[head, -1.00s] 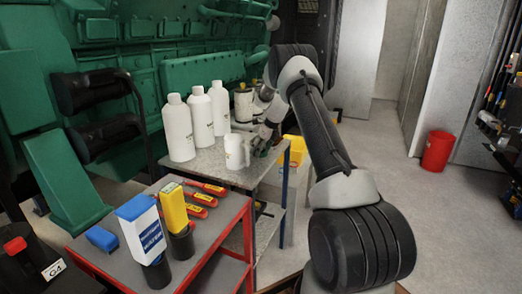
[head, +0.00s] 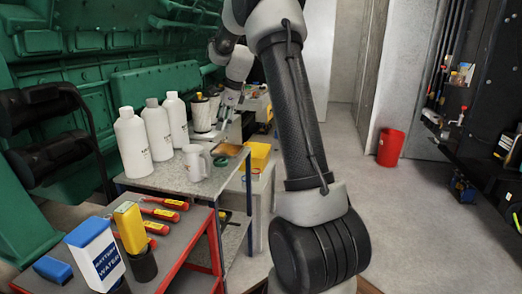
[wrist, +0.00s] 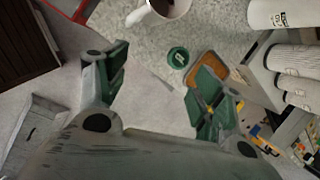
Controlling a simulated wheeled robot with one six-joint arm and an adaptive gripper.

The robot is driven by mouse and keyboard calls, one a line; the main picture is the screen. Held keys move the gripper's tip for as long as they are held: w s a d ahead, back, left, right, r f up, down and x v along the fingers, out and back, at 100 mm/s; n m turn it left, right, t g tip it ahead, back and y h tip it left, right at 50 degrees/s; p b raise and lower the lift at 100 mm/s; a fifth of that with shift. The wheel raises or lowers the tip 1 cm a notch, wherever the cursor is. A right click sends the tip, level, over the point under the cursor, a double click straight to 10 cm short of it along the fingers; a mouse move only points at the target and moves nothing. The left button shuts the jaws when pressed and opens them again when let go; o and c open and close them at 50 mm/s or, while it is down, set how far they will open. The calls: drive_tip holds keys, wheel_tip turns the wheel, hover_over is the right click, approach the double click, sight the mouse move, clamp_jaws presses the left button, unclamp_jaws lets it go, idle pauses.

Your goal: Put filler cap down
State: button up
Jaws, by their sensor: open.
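The filler cap appears to be the small round green cap (wrist: 178,57), lying on the speckled grey bench top (wrist: 215,30) in the wrist view. It also shows in the head view (head: 220,161), near the bench's right edge. My gripper (wrist: 158,80) is open and empty, its green-padded fingers spread apart. It is above the bench, with the cap ahead of the fingers and clear of both. In the head view my gripper is small and partly hidden among bench items.
A white jug (head: 195,162) stands close to the cap. An orange-brown pad (wrist: 207,75) lies beside it. Several white bottles (head: 132,142) stand on the bench's left. A red cart (head: 180,262) with bottles and red-handled tools is nearer. A red bin (head: 390,147) stands on open floor.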

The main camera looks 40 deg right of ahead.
drive_tip(key=s+a+r+n, duration=0.3)
drive_tip(key=s+n, duration=0.1)
drive_tip(key=s, duration=0.3)
drive_tip(key=s+a+r+n+h, duration=0.1)
drive_tip(key=s+a+r+n, duration=0.25)
drive_tip(key=s, duration=0.45)
drive_tip(key=s+a+r+n, duration=0.2)
drive_tip(key=s+r+n, duration=0.1)
drive_tip(key=s+n, duration=0.3)
drive_tip(key=s+a+f+n, duration=0.1)
drive_tip(key=s+f+n, duration=0.1)
drive_tip(key=s+n, duration=0.3)
drive_tip(key=s+f+n, duration=0.3)
drive_tip(key=s+n, duration=0.2)
drive_tip(key=s, duration=0.9)
drive_tip(key=shift+a+h, duration=0.35)
drive_tip(key=shift+h, duration=0.05)
